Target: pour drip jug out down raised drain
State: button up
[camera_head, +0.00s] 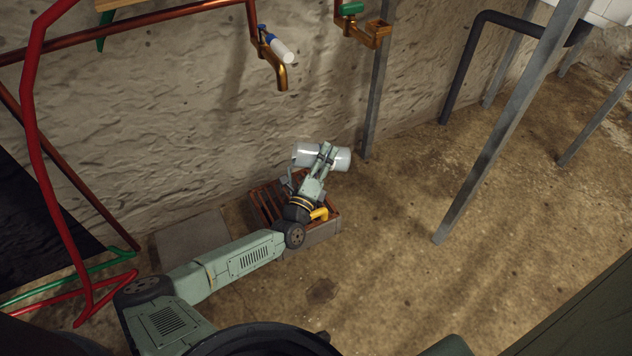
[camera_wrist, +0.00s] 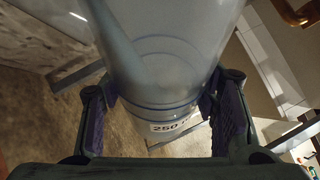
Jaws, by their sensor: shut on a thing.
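The drip jug (camera_head: 305,154) is a clear, whitish cylinder lying roughly on its side in the air. My gripper (camera_head: 326,156) is shut around its middle. In the wrist view the jug (camera_wrist: 168,50) fills the space between my two fingers (camera_wrist: 160,98), with blue rings and a label reading "250". The raised drain (camera_head: 265,206) is a rusty red grate on a low grey block at the wall's foot. In the head view the jug shows above the drain's back right edge, and my wrist hides part of the grate. I cannot tell which end is the mouth or whether liquid is inside.
A brass tap (camera_head: 281,75) with a blue and white part and a second brass fitting (camera_head: 372,33) stick out from the rough wall. A grey metal post (camera_head: 379,90) stands right of the jug. A grey slab (camera_head: 190,238) lies left of the drain. The right floor is mostly clear.

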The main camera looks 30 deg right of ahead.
jog(key=shift+b, duration=0.6)
jog(key=shift+w+a+r+n+t+b, duration=0.1)
jog(key=shift+a+r+n+t+b, duration=0.25)
jog(key=shift+n+b, duration=0.35)
jog(key=shift+r+n+t+b, duration=0.45)
jog(key=shift+r+n+b, duration=0.2)
jog(key=shift+n, duration=0.05)
jog(key=shift+w+a+b, duration=0.1)
jog(key=shift+b, duration=0.3)
